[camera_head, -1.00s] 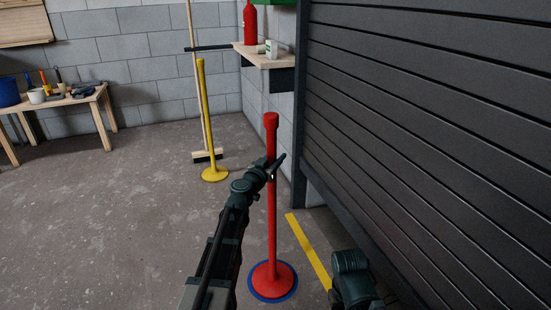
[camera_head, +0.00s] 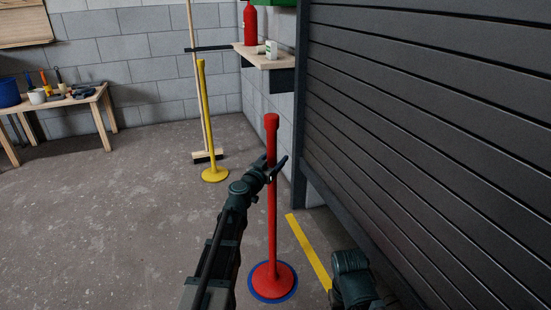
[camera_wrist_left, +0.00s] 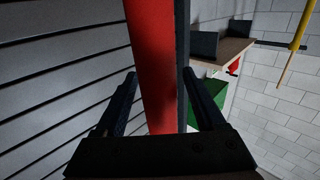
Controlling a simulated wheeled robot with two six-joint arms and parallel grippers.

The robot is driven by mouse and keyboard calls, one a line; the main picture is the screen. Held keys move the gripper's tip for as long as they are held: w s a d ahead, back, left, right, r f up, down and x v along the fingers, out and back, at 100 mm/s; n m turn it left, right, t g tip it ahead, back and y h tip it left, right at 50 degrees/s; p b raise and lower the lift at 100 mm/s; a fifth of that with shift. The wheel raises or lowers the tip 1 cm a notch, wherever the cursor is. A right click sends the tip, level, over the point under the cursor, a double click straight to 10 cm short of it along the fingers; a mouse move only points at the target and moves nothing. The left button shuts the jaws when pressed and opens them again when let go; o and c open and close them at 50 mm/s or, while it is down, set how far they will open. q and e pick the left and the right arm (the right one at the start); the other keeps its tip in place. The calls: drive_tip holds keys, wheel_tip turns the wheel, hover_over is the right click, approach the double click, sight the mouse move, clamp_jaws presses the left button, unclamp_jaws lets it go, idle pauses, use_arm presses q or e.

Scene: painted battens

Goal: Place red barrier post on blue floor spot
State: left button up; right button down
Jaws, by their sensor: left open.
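The red barrier post (camera_head: 272,215) stands upright in the head view. Its round red base sits on the blue floor spot (camera_head: 254,292), which shows as a blue rim around the base. My left gripper (camera_head: 275,169) is at the upper part of the post, with its fingers around the shaft. In the left wrist view the red post (camera_wrist_left: 153,70) passes between the two spread fingers of the left gripper (camera_wrist_left: 165,90), with a visible gap on the left side. Part of my right arm shows at the bottom right, but its gripper does not.
A yellow post (camera_head: 207,125) and a broom (camera_head: 195,60) stand behind. A wall shelf (camera_head: 264,59) and a dark slatted shutter (camera_head: 430,130) are close on the right. A yellow floor line (camera_head: 308,250) runs beside the spot. The floor to the left is clear up to a workbench (camera_head: 70,100).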

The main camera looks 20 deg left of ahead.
use_arm(q)
drive_tip(key=s+a, duration=0.2)
drive_tip(key=s, duration=0.9)
drive_tip(key=s+d+f+m+g+h, duration=0.2)
drive_tip(key=s+d+f+g, duration=0.15)
drive_tip(key=d, duration=0.35)
drive_tip(key=s+d+f+m+g+h, duration=0.1)
drive_tip(key=s+d+f+g, duration=0.2)
drive_tip(key=d+f, duration=0.3)
drive_tip(key=s+d+f+m+g+h, duration=0.2)
drive_tip(key=s+d+f+g, duration=0.15)
drive_tip(key=d, duration=0.55)
drive_tip(key=s+d+f+g+y, duration=0.25)
drive_tip(key=s+f+g, duration=0.3)
drive_tip(key=s, duration=0.35)
drive_tip(key=s+a+f+n+g+y, duration=0.2)
drive_tip(key=s+a+f+n+y, duration=0.1)
drive_tip(key=s+a+y, duration=0.3)
drive_tip(key=shift+s+f+y, duration=0.15)
drive_tip(key=shift+s+y, duration=0.5)
drive_tip(key=shift+s, duration=0.35)
